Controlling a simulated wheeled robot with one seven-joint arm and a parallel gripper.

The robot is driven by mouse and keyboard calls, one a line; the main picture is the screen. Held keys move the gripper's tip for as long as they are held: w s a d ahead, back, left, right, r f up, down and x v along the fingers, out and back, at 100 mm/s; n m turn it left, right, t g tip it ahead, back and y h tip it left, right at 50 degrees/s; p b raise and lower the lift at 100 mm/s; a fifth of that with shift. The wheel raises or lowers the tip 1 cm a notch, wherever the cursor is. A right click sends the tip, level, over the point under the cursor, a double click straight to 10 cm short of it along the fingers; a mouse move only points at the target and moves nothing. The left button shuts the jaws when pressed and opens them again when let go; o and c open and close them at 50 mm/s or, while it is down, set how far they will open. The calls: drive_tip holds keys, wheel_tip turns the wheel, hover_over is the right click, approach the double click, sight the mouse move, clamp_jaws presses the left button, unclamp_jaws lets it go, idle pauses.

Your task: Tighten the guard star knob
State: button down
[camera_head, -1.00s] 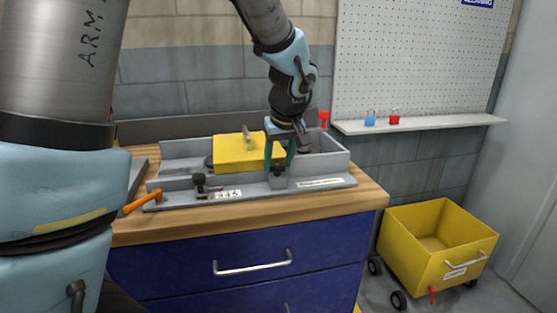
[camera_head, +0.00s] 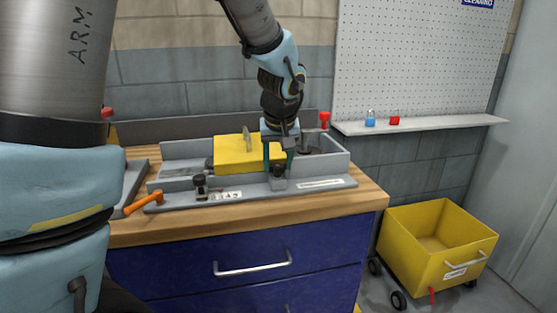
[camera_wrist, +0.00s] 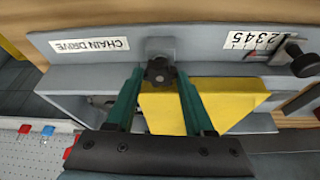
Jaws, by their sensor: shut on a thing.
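The dark star knob (camera_wrist: 160,72) sits on a grey block at the front of the grey machine bed. It also shows in the head view (camera_head: 278,170), partly covered by my fingers. My gripper (camera_wrist: 158,80), with green fingers, is shut on the star knob, one finger on each side. In the head view my gripper (camera_head: 278,163) points down at the front rail. The yellow guard (camera_head: 232,157) lies over the bed behind and left of the knob, and it also shows in the wrist view (camera_wrist: 225,100).
Another black knob (camera_head: 200,182) stands by a number scale at the left, also in the wrist view (camera_wrist: 303,60). An orange-handled tool (camera_head: 145,203) lies at the bench's front left. A shelf (camera_head: 430,124) holds blue and red padlocks. A yellow cart (camera_head: 440,245) stands on the floor right.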

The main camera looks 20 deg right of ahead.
drive_tip(key=m+p, duration=0.2)
drive_tip(key=shift+a+r+m+h, duration=0.2)
drive_tip(key=shift+m+h, duration=0.1)
drive_tip(key=shift+h, duration=0.1)
drive_tip(key=shift+f+m+p, duration=0.1)
drive_tip(key=shift+m+p, duration=0.4)
drive_tip(key=shift+p, duration=0.2)
drive_tip(key=shift+g+h, duration=0.3)
drive_tip(key=shift+c, duration=1.4)
unclamp_jaws()
drive_tip(key=shift+w+f, duration=0.1)
drive_tip(key=shift+f, duration=0.05)
